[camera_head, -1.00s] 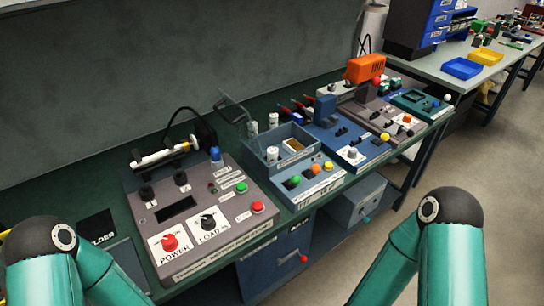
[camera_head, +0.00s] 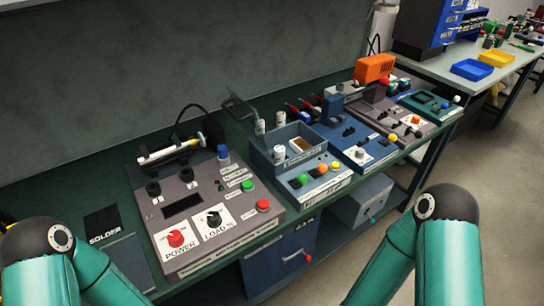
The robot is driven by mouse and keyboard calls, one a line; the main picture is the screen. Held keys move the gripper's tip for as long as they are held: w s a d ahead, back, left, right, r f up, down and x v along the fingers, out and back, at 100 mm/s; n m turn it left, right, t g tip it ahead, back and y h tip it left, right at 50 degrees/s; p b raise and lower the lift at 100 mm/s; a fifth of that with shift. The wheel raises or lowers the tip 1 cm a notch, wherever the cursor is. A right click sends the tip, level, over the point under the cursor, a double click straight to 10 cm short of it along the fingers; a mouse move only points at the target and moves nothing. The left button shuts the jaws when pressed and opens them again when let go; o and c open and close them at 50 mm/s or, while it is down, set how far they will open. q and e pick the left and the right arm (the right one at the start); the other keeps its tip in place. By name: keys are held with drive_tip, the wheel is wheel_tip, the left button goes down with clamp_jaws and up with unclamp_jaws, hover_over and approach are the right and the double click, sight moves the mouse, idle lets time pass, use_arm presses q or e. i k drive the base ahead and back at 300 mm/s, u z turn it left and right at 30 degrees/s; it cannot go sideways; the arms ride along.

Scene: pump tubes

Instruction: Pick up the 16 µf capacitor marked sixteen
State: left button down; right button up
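White cylinders that look like capacitors stand at the blue-grey station in the middle of the bench. One white cylinder (camera_head: 279,153) stands inside the station's open bin, another (camera_head: 280,118) stands at its back edge, and a third (camera_head: 260,127) stands at the back left. Their markings are too small to read, so I cannot tell which is marked sixteen. Only teal links of my two arms show, at the lower left and lower right. Neither gripper is in view.
A grey panel (camera_head: 190,246) with POWER and LOAD knobs stands left of the station (camera_head: 262,160). More instruments, including an orange-topped one (camera_head: 374,68), stand to the right. A drawer (camera_head: 285,262) with a red handle is under the bench. Floor at right is clear.

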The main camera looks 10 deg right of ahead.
sight(280, 154)
drive_tip(key=z, duration=0.35)
drive_tip(key=i, duration=0.2)
drive_tip(key=u, duration=2.85)
drive_tip(key=k, duration=1.75)
drive_tip(key=z, duration=1.05)
drive_tip(key=i, duration=1)
drive_tip(key=z, duration=0.1)
